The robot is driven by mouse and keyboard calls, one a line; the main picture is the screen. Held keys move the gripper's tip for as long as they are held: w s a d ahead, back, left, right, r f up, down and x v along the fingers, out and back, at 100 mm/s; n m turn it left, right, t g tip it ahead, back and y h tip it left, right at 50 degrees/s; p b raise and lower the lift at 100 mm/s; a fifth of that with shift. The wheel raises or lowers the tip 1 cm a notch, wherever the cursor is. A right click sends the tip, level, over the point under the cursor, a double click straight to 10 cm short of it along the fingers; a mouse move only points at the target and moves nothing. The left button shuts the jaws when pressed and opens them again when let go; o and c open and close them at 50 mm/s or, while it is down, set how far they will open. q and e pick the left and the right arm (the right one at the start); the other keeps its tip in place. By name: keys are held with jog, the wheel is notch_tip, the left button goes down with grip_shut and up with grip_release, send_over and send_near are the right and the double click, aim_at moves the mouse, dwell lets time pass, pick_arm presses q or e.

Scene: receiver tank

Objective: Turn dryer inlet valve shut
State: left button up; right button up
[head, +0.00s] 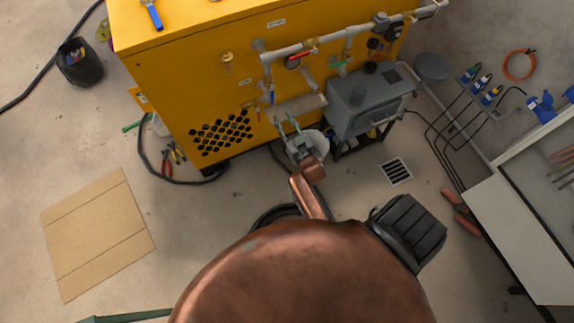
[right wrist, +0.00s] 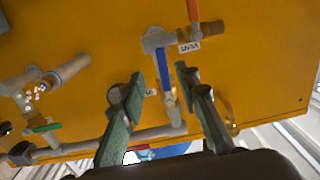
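A valve with a blue lever (right wrist: 163,70) sits on the yellow cabinet's face in the right wrist view. The blue lever also shows in the head view (head: 271,94). I cannot read the labels, so I cannot tell which valve is the dryer inlet. My right gripper (head: 285,119) is open in front of the cabinet. In the wrist view its two fingers (right wrist: 159,72) stand on either side of the blue lever, with gaps visible on both sides. Whether the lever lies at fingertip depth is unclear. My left gripper is not in view.
A red-handled valve (head: 301,55) and a green-handled valve (head: 341,63) are on the piping of the yellow cabinet (head: 180,75). A grey box unit (head: 368,105) stands right of my gripper. A white bucket (head: 320,146) is below. Hoses lie on the floor.

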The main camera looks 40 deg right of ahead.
pick_arm(q)
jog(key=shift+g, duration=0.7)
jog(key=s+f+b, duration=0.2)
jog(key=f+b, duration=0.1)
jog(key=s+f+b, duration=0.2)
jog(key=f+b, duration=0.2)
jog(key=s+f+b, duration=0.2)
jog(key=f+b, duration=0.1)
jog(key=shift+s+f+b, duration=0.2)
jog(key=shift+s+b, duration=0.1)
jog(key=shift+b, duration=0.1)
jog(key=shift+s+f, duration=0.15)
pick_arm(e)
jog(key=s+a+f+n+g+y, duration=0.1)
jog(key=s+f, duration=0.3)
jog(key=f, duration=0.6)
jog(key=s+a+f+n+g+y, duration=0.1)
jog(key=s+a+f, duration=0.3)
jog(key=f, duration=0.6)
jog(key=shift+s+a+f+n+y, duration=0.2)
jog(key=shift+s+f+n+y, duration=0.1)
jog(key=shift+s+y, duration=0.3)
